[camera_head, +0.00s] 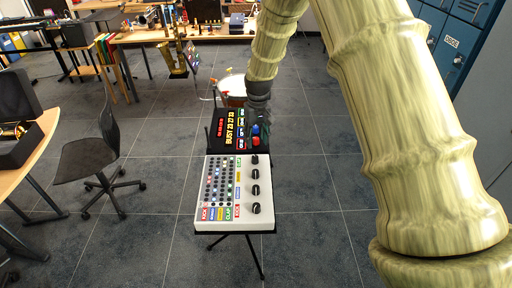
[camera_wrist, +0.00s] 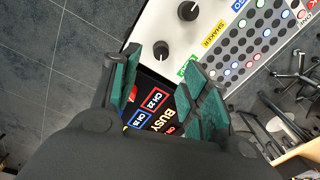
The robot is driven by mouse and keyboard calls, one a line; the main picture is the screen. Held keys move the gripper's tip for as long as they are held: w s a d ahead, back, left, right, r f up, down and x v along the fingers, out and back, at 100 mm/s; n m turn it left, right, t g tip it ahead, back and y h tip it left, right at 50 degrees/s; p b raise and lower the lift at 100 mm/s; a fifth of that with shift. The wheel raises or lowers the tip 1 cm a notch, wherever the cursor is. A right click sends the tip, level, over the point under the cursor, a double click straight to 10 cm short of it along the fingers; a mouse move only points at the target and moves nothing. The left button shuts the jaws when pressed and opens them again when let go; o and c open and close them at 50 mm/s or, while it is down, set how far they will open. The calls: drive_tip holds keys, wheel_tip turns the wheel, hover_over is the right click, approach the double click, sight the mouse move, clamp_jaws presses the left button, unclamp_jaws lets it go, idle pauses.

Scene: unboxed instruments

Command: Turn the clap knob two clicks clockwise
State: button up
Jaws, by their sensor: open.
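The clap knob (camera_wrist: 161,48) is a black round knob on the white drum machine (camera_head: 216,215), beside a green label in the wrist view. In the head view it is the farthest knob (camera_head: 255,160) of the column on the machine's right side. My gripper (camera_wrist: 164,62) is open and empty. In the wrist view its green-padded fingers frame the clap knob from either side, with no contact visible. In the head view my dark gripper (camera_head: 258,108) hangs above the black panel behind the machine; its fingertips are hard to make out. The knob's pointer is too small to read.
The shaker knob (camera_wrist: 188,11) is the neighbouring knob. A black panel (camera_head: 229,130) with a red display, "BUSY" lettering and red and blue buttons adjoins the machine's far edge. A drum (camera_head: 232,88) stands behind. An office chair (camera_head: 88,155) is left; blue lockers (camera_head: 462,40) are right.

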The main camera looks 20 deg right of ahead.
drive_tip(key=shift+r, duration=1.3)
